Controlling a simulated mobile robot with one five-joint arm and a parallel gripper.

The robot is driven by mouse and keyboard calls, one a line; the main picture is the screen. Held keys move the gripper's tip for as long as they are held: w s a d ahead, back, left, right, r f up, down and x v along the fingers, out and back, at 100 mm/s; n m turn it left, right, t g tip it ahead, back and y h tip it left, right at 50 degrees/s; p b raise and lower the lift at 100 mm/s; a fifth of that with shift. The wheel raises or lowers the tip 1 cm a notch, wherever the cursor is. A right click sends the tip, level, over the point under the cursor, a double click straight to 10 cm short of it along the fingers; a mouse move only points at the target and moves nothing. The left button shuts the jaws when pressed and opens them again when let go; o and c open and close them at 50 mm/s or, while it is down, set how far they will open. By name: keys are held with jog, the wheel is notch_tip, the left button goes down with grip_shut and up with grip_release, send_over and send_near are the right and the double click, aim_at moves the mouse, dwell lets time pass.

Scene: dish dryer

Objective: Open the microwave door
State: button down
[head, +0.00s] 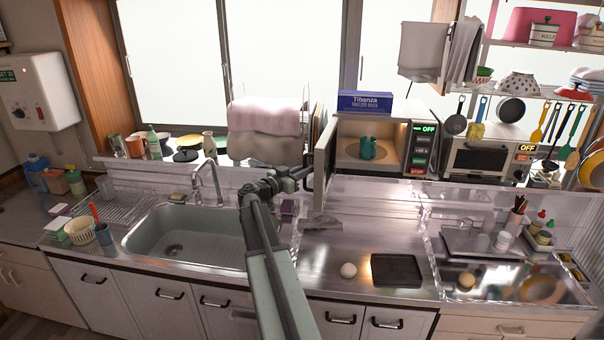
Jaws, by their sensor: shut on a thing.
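The white microwave (404,108) stands on the back shelf, right of the sink. Its door (322,170) is swung wide open on its left side and sticks out toward me, so the inside shows. A green mug (369,148) stands in the lit cavity. The control panel (420,145) on its right reads OFF. My gripper (306,173) is at the left face of the door, by the dark door handle, and is shut on it. The fingertips are small and partly hidden against the handle.
A blue box (365,101) lies on the microwave. A toaster oven (478,155) stands to its right. The sink (185,235) is left of my arm.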

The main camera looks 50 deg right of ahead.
jog(key=shift+s+d, duration=0.15)
jog(key=shift+s, duration=0.1)
jog(key=c, duration=1.5)
grip_release()
jog(key=shift+f, duration=0.15)
jog(key=shift+c, duration=0.2)
jog(key=shift+o, duration=0.5)
jog(key=shift+w+d, duration=0.1)
jog(key=shift+d, duration=0.05)
jog(key=a, duration=0.8)
jog(key=shift+w, duration=0.3)
